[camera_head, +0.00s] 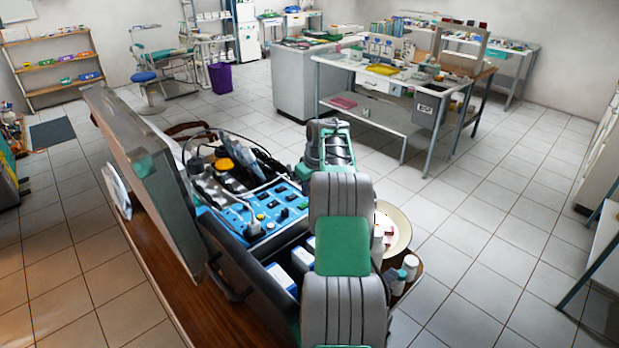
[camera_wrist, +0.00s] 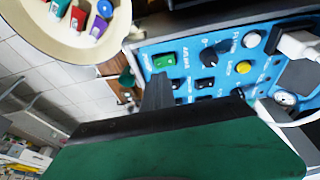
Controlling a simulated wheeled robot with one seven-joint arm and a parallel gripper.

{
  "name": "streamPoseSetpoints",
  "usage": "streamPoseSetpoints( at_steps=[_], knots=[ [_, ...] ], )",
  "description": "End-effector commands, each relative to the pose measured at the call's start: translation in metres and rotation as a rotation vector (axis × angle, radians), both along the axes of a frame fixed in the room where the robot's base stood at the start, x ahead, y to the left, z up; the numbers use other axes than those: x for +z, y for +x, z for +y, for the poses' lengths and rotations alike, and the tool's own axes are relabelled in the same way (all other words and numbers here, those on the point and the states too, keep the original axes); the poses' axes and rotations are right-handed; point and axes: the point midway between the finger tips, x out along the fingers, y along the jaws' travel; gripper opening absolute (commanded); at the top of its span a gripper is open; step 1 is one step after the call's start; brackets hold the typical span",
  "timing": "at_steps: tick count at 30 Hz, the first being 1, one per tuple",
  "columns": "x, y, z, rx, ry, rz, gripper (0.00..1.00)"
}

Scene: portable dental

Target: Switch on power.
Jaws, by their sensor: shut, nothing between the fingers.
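The open portable dental case holds a blue control panel (camera_head: 262,208), which also fills the upper right of the wrist view (camera_wrist: 222,65). A small green rocker switch (camera_wrist: 164,62) sits near the panel's left end in the wrist view. I cannot tell its position. My gripper (camera_wrist: 158,80) is shut and empty. Its dark fingertips appear just below the green switch in the picture; I cannot tell whether they touch the panel. In the head view my gripper is not clearly visible, and my arm covers part of the case's right side.
Black knobs (camera_wrist: 208,57), a yellow button (camera_wrist: 243,67) and a white plug (camera_wrist: 299,44) are on the panel. The raised case lid (camera_head: 150,170) stands at the left. Open tiled floor lies right.

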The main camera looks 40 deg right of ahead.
Motion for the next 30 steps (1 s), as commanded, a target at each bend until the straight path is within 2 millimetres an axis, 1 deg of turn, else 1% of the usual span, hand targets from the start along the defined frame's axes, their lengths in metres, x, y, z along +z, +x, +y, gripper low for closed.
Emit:
streamPoseSetpoints(
  at_steps=[3,8,17,20,22,30],
  knots=[
    [-0.017,-0.001,-0.001,-0.002,0.001,0.002,0.0],
    [-0.029,-0.001,-0.003,-0.001,-0.001,0.001,0.0],
    [-0.031,-0.001,-0.003,-0.001,-0.001,0.0,0.0],
    [-0.041,-0.001,-0.005,-0.002,0.001,0.001,0.0],
    [-0.037,-0.001,-0.005,-0.001,0.0,0.001,0.0],
    [-0.039,-0.002,-0.002,0.0,0.002,0.003,0.0]
  ],
)
